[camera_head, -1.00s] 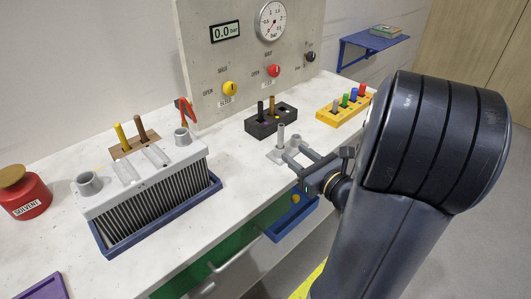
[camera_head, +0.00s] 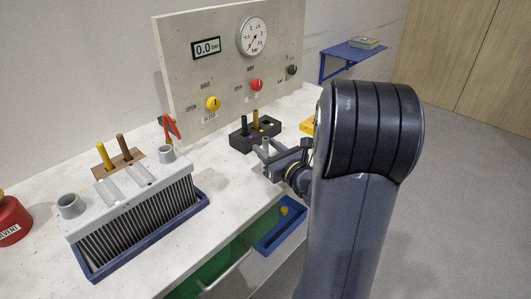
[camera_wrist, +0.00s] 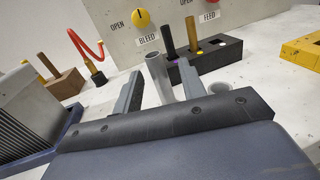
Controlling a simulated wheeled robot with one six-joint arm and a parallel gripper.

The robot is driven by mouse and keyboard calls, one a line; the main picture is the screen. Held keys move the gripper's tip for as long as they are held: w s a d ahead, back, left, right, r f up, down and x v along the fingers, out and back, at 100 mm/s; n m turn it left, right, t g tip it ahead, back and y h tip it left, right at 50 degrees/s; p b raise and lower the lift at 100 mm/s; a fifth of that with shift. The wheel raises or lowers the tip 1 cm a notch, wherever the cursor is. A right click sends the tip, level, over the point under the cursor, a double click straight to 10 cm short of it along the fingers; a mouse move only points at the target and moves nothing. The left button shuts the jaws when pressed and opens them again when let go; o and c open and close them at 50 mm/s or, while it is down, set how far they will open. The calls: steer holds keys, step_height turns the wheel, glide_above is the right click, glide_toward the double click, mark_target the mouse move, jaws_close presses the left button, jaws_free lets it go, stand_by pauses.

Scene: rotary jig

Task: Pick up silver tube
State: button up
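The silver tube (camera_wrist: 157,72) is a hollow, light grey tube standing up from the bench. In the wrist view it shows between the two fingers of my gripper (camera_wrist: 161,70), nearer the left finger. The fingers are apart, with a visible gap on the right side of the tube, so my gripper is open around it. In the head view my gripper (camera_head: 264,150) is at the bench's front edge, and the tube (camera_head: 265,144) shows small among the fingers. The tube's lower part is hidden behind the gripper body.
Behind the tube is a black block (camera_head: 241,141) with rods. A panel (camera_head: 225,75) with a gauge and knobs stands behind. A finned grey unit (camera_head: 140,205) in a blue tray is at left. A yellow rack (camera_head: 307,126) is partly hidden by my arm. A drawer is open below.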

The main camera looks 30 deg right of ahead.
steer(key=shift+w+a, duration=0.1)
steer(key=shift+w, duration=0.6)
steer(key=shift+c, duration=0.5)
jaws_close()
